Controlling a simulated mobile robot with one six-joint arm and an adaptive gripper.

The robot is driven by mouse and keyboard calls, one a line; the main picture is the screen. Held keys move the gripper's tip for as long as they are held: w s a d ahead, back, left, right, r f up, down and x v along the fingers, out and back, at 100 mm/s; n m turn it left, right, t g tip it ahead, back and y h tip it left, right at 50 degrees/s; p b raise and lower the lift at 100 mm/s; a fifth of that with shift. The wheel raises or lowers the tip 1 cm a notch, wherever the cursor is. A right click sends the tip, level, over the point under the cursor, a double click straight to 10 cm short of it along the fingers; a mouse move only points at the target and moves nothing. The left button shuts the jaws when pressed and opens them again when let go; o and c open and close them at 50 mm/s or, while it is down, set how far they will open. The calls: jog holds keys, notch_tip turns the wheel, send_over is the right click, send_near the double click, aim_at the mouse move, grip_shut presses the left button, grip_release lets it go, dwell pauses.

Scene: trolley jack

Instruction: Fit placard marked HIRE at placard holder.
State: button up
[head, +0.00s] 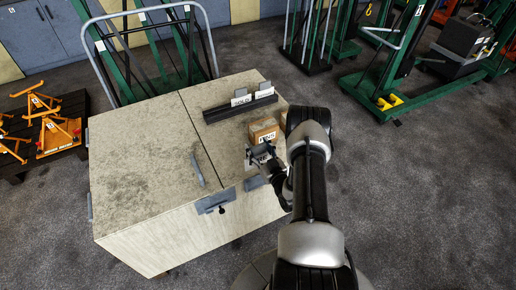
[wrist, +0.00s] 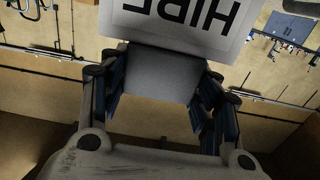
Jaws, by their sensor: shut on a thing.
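The placard marked HIRE (wrist: 185,22) is white with dark letters that read upside down in the wrist view. Its plain grey lower part lies between the fingers of my gripper (wrist: 158,85), which is shut on it. In the head view my gripper (head: 262,162) is above the front right of the cabinet top, and the placard (head: 261,151) shows small there, partly hidden by the gripper. A long black rack (head: 222,113) on the cabinet top bears two other upright placards (head: 240,98). I cannot tell whether this rack is the placard holder.
A cardboard box (head: 264,130) stands on the cabinet top (head: 140,150), close behind my gripper. A grey bracket (head: 213,203) is at the cabinet's front edge. The left part of the top is clear. Orange jack stands (head: 58,135) are at the left, green lifting equipment (head: 425,98) at the right.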

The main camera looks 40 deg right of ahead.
aim_at(258, 158)
jog(key=shift+s, duration=0.1)
jog(key=shift+f+b, duration=0.25)
jog(key=shift+b, duration=0.1)
jog(key=shift+f+b, duration=2.4)
jog(key=shift+f, duration=0.25)
jog(key=shift+b, duration=0.4)
notch_tip(258, 158, down, 7)
jog(key=b, duration=0.6)
dwell(1.8)
jog(key=shift+f+b, duration=0.5)
jog(key=shift+f, duration=0.55)
jog(key=o, duration=1.1)
jog(key=shift+a, duration=0.1)
